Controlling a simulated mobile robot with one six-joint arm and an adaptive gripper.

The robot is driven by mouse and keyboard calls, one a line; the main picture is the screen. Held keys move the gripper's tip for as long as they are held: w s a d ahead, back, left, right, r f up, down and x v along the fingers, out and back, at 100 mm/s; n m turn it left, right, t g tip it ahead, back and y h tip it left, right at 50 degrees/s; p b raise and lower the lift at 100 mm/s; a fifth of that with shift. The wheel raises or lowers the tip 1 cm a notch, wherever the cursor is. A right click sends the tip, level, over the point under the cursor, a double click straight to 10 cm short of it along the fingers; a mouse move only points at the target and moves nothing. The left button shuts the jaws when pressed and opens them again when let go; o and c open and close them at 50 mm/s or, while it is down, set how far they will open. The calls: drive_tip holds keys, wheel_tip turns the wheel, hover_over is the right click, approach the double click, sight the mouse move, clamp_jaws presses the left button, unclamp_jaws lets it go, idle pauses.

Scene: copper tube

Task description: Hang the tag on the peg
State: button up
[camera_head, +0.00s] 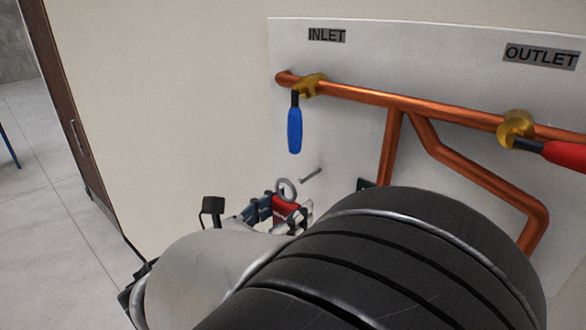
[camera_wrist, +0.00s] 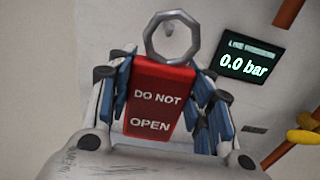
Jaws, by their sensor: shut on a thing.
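The red tag (camera_wrist: 160,97) reads "DO NOT OPEN" and has a grey metal ring (camera_wrist: 151,47) at its top. My gripper (camera_wrist: 163,75) is shut on the tag, with a blue-and-white finger at each side. In the head view the tag (camera_head: 284,204) is partly hidden by the fingers, and its ring (camera_head: 287,189) stands above them. The short grey peg (camera_head: 311,174) sticks out of the white panel, just right of the ring. In the wrist view a small grey end, seemingly the peg (camera_wrist: 169,28), shows through the ring's opening. The ring looks apart from the peg.
The white panel (camera_head: 345,140) carries copper pipes (camera_head: 385,97), a blue-handled inlet valve (camera_head: 294,130) above the peg and a red-handled outlet valve (camera_head: 565,154) at right. A dark gauge (camera_wrist: 250,58) reading "0.0 bar" sits right of the tag. My arm hides the panel's lower part.

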sight(318, 192)
drive_tip(key=shift+b+x, duration=0.5)
drive_tip(key=shift+x, duration=2.05)
drive_tip(key=shift+w+d+f, duration=0.4)
drive_tip(key=shift+w+f, duration=0.05)
drive_tip(key=shift+f, duration=0.15)
drive_tip(key=o, duration=1.1)
